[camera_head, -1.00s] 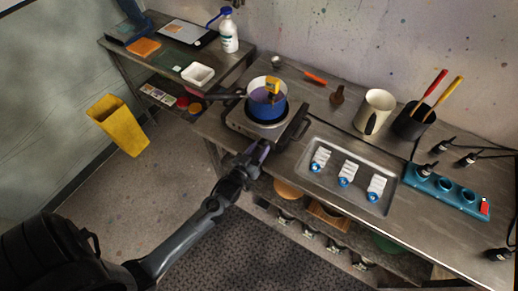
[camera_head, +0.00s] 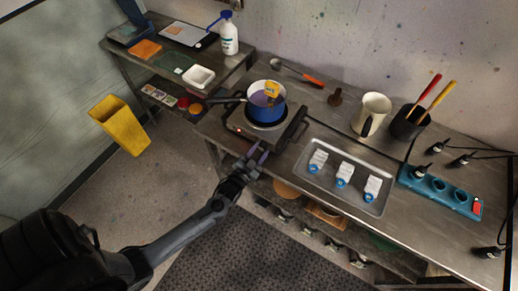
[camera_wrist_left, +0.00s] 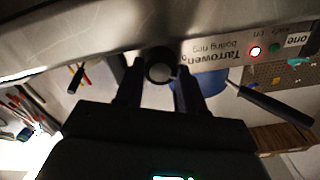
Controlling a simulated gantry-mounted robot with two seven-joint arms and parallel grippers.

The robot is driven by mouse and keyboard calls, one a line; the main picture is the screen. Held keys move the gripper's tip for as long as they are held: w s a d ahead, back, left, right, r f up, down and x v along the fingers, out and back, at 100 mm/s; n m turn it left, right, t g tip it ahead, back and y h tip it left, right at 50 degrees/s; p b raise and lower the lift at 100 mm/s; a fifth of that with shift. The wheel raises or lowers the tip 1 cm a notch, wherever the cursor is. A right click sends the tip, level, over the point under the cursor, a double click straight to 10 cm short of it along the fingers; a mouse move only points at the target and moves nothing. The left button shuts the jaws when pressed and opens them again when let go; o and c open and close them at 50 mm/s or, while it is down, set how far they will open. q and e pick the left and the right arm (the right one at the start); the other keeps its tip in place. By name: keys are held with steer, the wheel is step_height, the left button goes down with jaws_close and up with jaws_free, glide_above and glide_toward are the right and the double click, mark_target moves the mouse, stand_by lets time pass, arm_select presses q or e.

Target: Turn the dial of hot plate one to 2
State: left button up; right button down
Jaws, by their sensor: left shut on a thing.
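Hot plate one (camera_head: 240,124) is a grey boiling ring at the front edge of the bench, with a blue pot (camera_head: 266,108) on it. Its front panel shows in the left wrist view (camera_wrist_left: 225,52), with "one" on a label and a lit red lamp (camera_wrist_left: 255,51). The dark round dial (camera_wrist_left: 160,68) has a pale mark on its face. My left gripper (camera_head: 259,152) is at the front of the hot plate. In the left wrist view its fingers (camera_wrist_left: 160,88) are shut on the dial, one on each side. The dial's scale cannot be read.
A metal tray (camera_head: 325,190) with several small white packets lies right of the hot plate. A blue power strip (camera_head: 440,191) with plugs is farther right. The pot's dark handle (camera_head: 228,98) points left. A yellow bin (camera_head: 120,125) stands on the floor at the left.

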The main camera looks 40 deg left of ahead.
arm_select(q)
steer(key=m+p, duration=0.1)
steer(key=m, duration=0.2)
steer(key=shift+m, duration=0.4)
steer(key=m+p, duration=0.1)
steer(key=m, duration=0.1)
steer(key=shift+m, duration=0.3)
steer(key=shift+m+p, duration=0.35)
steer(key=shift+m, duration=0.15)
steer(key=shift+f, duration=0.1)
steer(key=o, duration=1)
steer(key=shift+o, duration=0.2)
